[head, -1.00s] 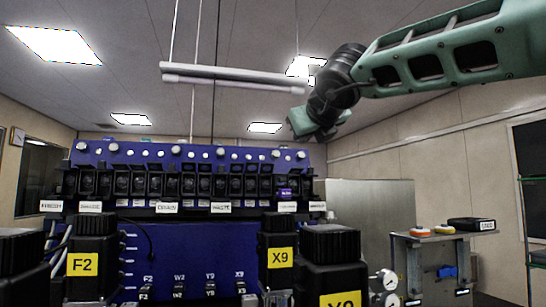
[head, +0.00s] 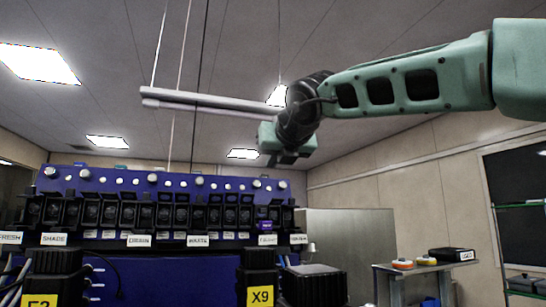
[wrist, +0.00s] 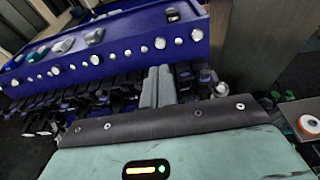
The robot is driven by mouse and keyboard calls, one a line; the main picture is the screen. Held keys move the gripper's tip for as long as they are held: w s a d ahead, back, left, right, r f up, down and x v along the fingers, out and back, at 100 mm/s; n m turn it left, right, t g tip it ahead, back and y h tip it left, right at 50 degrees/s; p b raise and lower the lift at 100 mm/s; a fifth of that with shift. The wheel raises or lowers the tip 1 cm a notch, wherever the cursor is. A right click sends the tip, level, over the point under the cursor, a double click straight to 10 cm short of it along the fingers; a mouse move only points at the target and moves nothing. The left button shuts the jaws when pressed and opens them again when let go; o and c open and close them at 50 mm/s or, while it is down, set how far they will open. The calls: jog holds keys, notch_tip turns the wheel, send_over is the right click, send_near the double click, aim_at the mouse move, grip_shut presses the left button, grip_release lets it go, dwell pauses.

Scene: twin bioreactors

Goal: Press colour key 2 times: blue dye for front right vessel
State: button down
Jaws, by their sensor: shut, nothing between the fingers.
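A blue panel (head: 130,183) carries a row of black rocker-like keys with white labels such as "SHADE" (head: 54,239) and "WASTE" (head: 198,240). One key at the right end of the row has a purple-blue face (head: 265,226). Vessels with black caps stand in front: one with a yellow "X9" label (head: 260,296) and another black cap (head: 313,284) at right, its label out of view. My gripper (head: 290,158) hangs above the panel's right part. In the wrist view its grey fingers (wrist: 158,88) are together and empty, over the key row; I cannot tell whether they touch a key.
A vessel with a partly cut-off yellow label (head: 40,288) stands at the left. A small table (head: 425,267) with orange-topped discs (head: 402,263) and a black box (head: 452,254) is at right. A steel cabinet (head: 350,240) stands behind. A lamp bar (head: 205,102) hangs near my arm.

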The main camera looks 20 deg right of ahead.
aim_at(257, 183)
jog(key=p+x, duration=0.3)
jog(key=x, duration=0.8)
jog(key=shift+p, duration=0.35)
